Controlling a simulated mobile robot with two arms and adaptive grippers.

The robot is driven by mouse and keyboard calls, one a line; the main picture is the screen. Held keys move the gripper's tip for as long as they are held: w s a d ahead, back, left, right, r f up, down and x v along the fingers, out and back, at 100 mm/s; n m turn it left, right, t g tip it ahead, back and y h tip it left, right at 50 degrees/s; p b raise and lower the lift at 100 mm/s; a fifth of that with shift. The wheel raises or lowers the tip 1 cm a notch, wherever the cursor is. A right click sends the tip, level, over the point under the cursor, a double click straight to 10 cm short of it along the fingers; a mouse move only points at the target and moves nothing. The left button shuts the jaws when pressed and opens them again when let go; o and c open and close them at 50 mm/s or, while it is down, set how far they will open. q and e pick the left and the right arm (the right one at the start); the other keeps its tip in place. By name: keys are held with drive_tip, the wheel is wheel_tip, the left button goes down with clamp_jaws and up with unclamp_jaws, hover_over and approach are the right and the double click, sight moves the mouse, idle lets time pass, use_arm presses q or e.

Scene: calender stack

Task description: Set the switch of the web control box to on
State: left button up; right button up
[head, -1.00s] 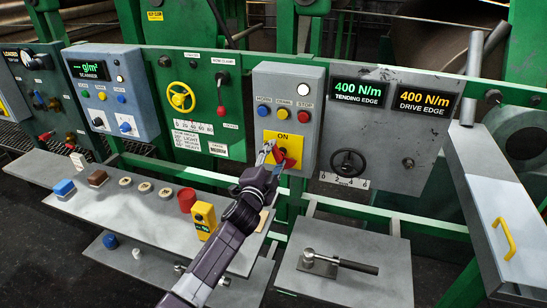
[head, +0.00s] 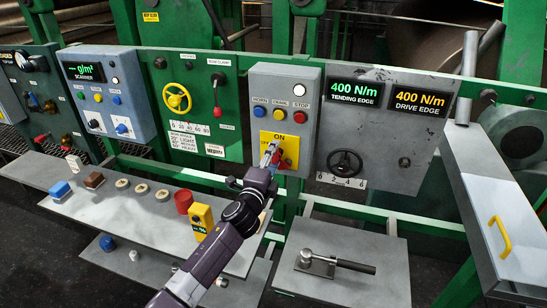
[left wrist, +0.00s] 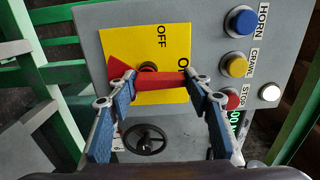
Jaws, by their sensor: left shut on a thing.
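The web control box (head: 285,84) is a grey panel in the middle of the head view, with a yellow ON/OFF plate (head: 294,147). Its red switch handle (left wrist: 160,82) lies across the yellow plate in the left wrist view, pointing toward the partly covered ON label; OFF is clear of it. My left gripper (head: 271,154) is at the plate in the head view. In the left wrist view my left gripper (left wrist: 162,84) has a fingertip at each end of the handle and is shut on it. My right gripper is not in view.
Blue, yellow and red buttons (head: 279,112) sit above the plate. A black handwheel (head: 345,163) is on the panel to the right. A shelf (head: 120,218) with blocks and a yellow device (head: 202,220) lies below left. A metal lever (head: 340,262) lies on the lower right shelf.

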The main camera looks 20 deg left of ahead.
use_arm(q)
drive_tip(key=o, duration=1.2)
drive_tip(key=shift+c, duration=0.2)
drive_tip(key=shift+s, duration=0.1)
drive_tip(key=s, duration=1.1)
drive_tip(key=shift+s+a, duration=0.2)
drive_tip(key=shift+s, duration=0.2)
drive_tip(key=shift+f, duration=0.1)
